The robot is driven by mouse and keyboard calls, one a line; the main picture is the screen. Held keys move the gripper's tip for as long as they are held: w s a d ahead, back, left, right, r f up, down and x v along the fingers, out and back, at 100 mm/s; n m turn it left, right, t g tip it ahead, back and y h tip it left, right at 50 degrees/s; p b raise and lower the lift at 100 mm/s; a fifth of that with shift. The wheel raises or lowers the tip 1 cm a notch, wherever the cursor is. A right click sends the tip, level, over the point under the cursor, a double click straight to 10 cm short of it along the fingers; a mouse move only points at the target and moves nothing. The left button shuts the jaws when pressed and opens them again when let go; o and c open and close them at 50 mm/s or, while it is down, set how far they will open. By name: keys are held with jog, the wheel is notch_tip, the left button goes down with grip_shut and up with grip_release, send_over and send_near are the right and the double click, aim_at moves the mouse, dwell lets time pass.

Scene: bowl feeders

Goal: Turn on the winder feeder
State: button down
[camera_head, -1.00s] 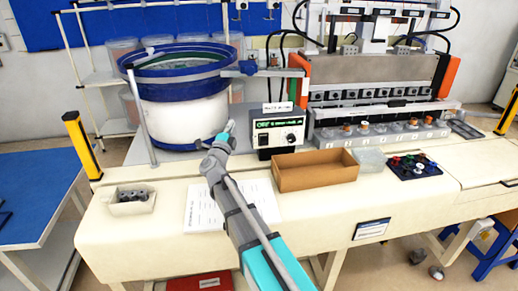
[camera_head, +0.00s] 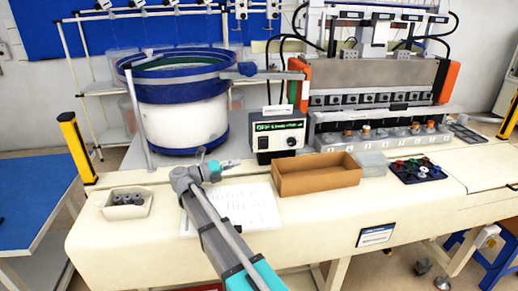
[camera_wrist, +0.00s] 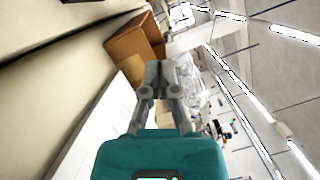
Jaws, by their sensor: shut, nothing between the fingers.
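The winder feeder is a large white drum (camera_head: 185,125) with a blue rim, standing on the table at the left. Its likely control box (camera_head: 278,134) is black and white, with a green lit display (camera_head: 277,125) and a round knob (camera_head: 292,141) at its right. My gripper (camera_head: 238,162) is in front of and below the control box, to its lower left, apart from it and pointing right. In the wrist view my gripper (camera_wrist: 160,66) has its fingertips together with nothing between them. The control box cannot be made out clearly in the wrist view.
A brown open box (camera_head: 316,180) lies to the right of my gripper; it also shows in the wrist view (camera_wrist: 128,50). A paper sheet (camera_head: 250,208) lies under my arm. A small bin with grey parts (camera_head: 128,212) stands left. A black tray (camera_head: 418,180) lies right.

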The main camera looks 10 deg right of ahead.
aim_at(264, 144)
dwell(0.3)
jog(key=w+d+r+p, duration=0.2)
jog(key=w+d, duration=0.4)
jog(key=d, duration=0.3)
jog(key=shift+d+r, duration=0.2)
jog(key=shift+d, duration=0.15)
jog(key=shift+d, duration=0.1)
dwell(0.4)
